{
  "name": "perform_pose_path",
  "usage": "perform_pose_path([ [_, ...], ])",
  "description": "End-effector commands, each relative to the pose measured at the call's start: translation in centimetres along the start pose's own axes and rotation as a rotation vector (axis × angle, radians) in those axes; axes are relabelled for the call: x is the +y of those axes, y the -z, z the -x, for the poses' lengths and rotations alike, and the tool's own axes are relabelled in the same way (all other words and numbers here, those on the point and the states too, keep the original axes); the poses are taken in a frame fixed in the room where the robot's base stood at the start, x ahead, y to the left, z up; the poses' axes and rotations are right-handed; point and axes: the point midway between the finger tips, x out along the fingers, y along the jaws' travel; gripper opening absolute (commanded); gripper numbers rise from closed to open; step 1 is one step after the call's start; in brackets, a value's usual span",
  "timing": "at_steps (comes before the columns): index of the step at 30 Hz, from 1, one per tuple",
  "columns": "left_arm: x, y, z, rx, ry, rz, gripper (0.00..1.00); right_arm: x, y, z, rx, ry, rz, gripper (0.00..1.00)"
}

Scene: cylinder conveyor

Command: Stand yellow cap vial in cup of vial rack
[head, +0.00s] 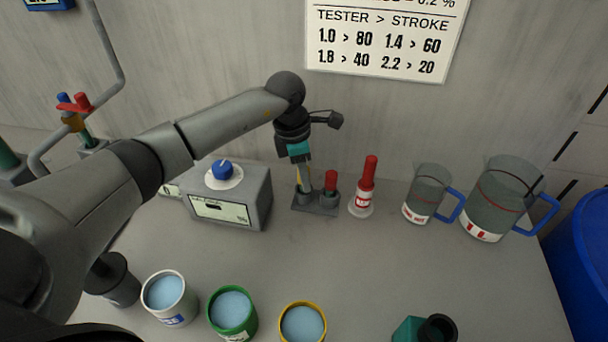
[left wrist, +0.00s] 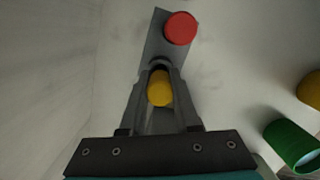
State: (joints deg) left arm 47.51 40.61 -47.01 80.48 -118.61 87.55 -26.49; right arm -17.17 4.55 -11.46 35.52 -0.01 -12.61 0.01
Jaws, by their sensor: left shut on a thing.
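My left gripper (head: 303,188) points down over the left cup of the grey vial rack (head: 318,210) by the wall. It is shut on the yellow cap vial, whose yellow cap (left wrist: 160,88) shows between the fingers in the left wrist view. In the head view the vial is mostly hidden by the fingers. It looks upright at the left cup; I cannot tell whether its bottom rests in it. A red cap vial (head: 331,182) stands in the right cup, and its cap shows in the left wrist view (left wrist: 180,29). My right gripper is not in view.
A grey box with a blue knob (head: 223,170) stands left of the rack. A red and white bottle (head: 363,192) stands close on its right, then two jugs (head: 427,195). Several open cups (head: 302,322) line the front. The middle of the table is clear.

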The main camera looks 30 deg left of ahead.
Motion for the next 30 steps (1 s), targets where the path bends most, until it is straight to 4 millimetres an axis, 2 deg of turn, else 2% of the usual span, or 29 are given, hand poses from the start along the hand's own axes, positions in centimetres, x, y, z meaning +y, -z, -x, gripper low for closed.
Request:
perform_pose_path([
  [23,0.05,0.04,-0.22,-0.001,-0.001,0.000,0.00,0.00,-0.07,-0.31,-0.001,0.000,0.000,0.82],
  [24,0.05,0.04,-0.22,-0.001,-0.001,0.000,0.34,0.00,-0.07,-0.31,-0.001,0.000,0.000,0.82],
  [30,0.04,0.04,-0.23,0.000,0.000,0.000,0.56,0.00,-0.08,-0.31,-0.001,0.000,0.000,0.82],
])
